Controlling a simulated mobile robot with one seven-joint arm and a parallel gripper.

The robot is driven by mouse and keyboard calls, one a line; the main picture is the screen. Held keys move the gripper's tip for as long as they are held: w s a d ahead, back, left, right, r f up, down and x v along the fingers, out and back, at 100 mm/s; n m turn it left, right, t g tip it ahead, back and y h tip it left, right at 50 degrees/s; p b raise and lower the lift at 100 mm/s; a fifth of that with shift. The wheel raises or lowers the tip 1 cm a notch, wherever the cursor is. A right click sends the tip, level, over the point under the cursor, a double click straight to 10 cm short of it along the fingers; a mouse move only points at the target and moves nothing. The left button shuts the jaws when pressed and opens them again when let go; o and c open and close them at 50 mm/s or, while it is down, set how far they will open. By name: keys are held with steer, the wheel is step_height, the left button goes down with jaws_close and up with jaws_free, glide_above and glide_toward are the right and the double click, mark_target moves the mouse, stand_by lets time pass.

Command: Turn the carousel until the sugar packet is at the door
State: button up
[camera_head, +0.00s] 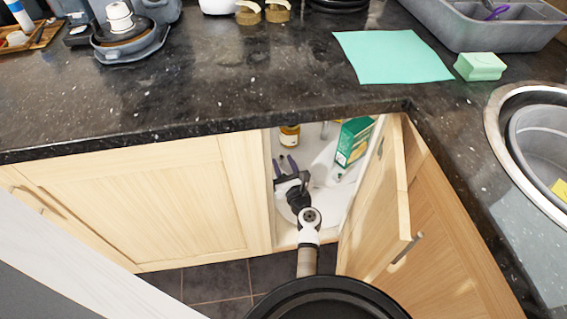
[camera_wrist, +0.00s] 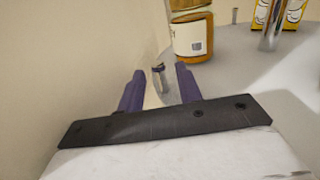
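The carousel (camera_head: 318,172) is a pale round shelf inside the open corner cabinet; its surface also shows in the wrist view (camera_wrist: 245,75). My gripper (camera_head: 284,165) reaches in through the doorway at the left side. Its two purple fingers are apart in the wrist view (camera_wrist: 158,80), beside the cabinet's left wall. A short upright peg with a dark top (camera_wrist: 159,72) shows between them; I cannot tell whether they touch it. A green box (camera_head: 354,142) leans at the right on the carousel. A yellow and white packet (camera_wrist: 292,12) is partly cut off. I cannot tell which is the sugar packet.
An amber jar (camera_wrist: 192,38) stands just beyond the fingers, with a shiny cylinder (camera_wrist: 272,28) to its right. The open door (camera_head: 385,205) stands to the right of my arm. The dark countertop (camera_head: 230,85) overhangs the cabinet.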

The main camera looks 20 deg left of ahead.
jaws_close()
steer(key=d, duration=0.5)
steer(key=s+d, duration=0.1)
steer(key=d, duration=0.2)
steer(key=shift+r+p, duration=0.15)
steer(key=shift+p, duration=0.25)
steer(key=shift+o, duration=0.2)
jaws_free()
steer(key=shift+w+d, duration=0.1)
steer(key=shift+w, duration=0.05)
